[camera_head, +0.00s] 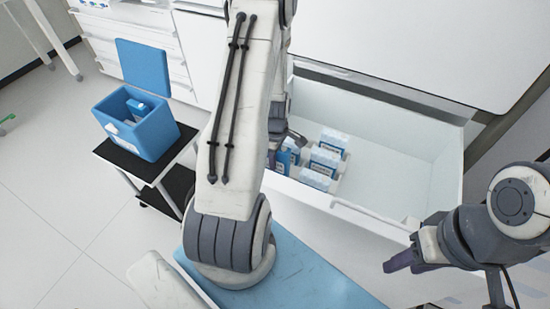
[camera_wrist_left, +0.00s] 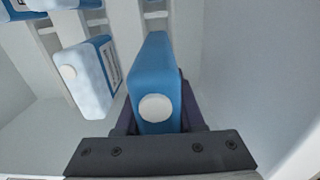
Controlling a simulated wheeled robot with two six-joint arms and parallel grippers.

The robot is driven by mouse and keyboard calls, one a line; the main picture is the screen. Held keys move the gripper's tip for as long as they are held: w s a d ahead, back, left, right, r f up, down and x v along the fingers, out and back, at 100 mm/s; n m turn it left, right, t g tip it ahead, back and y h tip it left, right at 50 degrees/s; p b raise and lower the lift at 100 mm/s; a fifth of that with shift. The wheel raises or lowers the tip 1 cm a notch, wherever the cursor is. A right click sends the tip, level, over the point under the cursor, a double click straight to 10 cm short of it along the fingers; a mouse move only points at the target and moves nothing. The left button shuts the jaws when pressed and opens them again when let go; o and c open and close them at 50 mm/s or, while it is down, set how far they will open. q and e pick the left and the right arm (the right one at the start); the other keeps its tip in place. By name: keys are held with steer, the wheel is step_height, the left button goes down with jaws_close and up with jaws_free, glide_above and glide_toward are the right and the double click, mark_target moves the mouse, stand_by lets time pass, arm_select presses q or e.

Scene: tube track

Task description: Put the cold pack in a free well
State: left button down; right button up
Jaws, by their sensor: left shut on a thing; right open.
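My left gripper (camera_wrist_left: 155,115) is shut on a blue cold pack (camera_wrist_left: 153,75) with a round white cap. In the head view my own arm hides most of this gripper, and a blue piece of the held pack (camera_head: 288,157) shows beside it. The held pack is at the left end of the open white drawer (camera_head: 395,180), beside a row of frosted packs (camera_head: 323,160). In the left wrist view a frosted pack (camera_wrist_left: 90,75) stands left of the held one, between white dividers (camera_wrist_left: 48,52). My right gripper (camera_head: 405,261) is open and empty, outside the drawer's front.
A blue cooler box (camera_head: 140,132) with its lid up stands on a small dark cart (camera_head: 150,165) at left, with a blue pack (camera_head: 138,106) inside. The drawer's right part is bare. A light blue surface (camera_head: 310,280) lies below my left arm.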

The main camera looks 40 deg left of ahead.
mark_target(276, 171)
arm_select(q)
steer(key=shift+f, duration=0.15)
steer(key=shift+f+b, duration=0.85)
steer(key=shift+f, duration=0.35)
steer(key=shift+f, duration=0.15)
steer(key=shift+f+b, duration=0.9)
steer(key=shift+f, duration=0.3)
steer(key=shift+f, duration=0.1)
steer(key=shift+f, duration=0.35)
